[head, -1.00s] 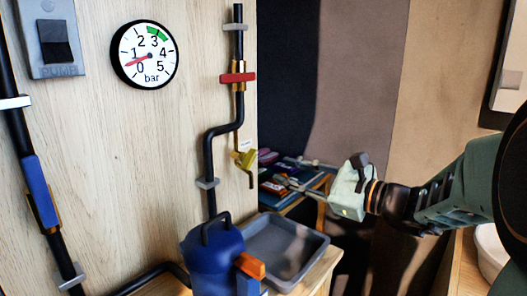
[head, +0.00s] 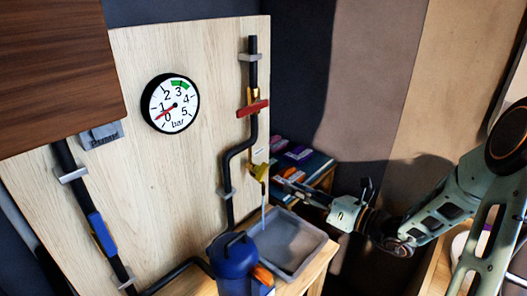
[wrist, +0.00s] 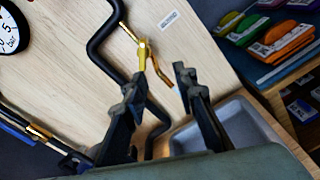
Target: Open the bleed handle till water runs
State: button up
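The yellow bleed handle (head: 258,172) sits on the pipe low at the board's right edge; it also shows in the wrist view (wrist: 142,55). A copper spout (wrist: 160,75) hangs beside it. A thin pale streak (head: 263,212), looking like running water, drops below the spout toward the grey tray (head: 318,246). My gripper (head: 284,186) is just right of the handle. In the wrist view its two fingers (wrist: 160,80) stand apart with nothing between their tips, below the handle and spout. I cannot tell whether a finger touches them.
A pressure gauge (head: 170,103) has its red needle low, near 0 to 1. A red handle (head: 254,108) is higher on the same pipe. A blue vessel (head: 232,262) stands left of the tray. A shelf with colourful packs (head: 298,155) lies behind my gripper.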

aim_at(267, 171)
jog(key=r+m+p, duration=0.1)
jog(key=m+p, duration=0.1)
jog(key=s+a+r+m+p, duration=0.1)
jog(key=m+p, duration=0.1)
jog(key=p, duration=0.1)
jog(key=shift+a+r+t, duration=0.1)
jog(key=shift+r+t, duration=0.15)
jog(key=shift+t, duration=0.05)
jog(key=x, duration=1)
jog(key=shift+w+a+r+p, duration=0.1)
jog(key=shift+w+a+p, duration=0.1)
jog(key=shift+a+p, duration=0.15)
jog(key=shift+c, duration=0.2)
grip_shut()
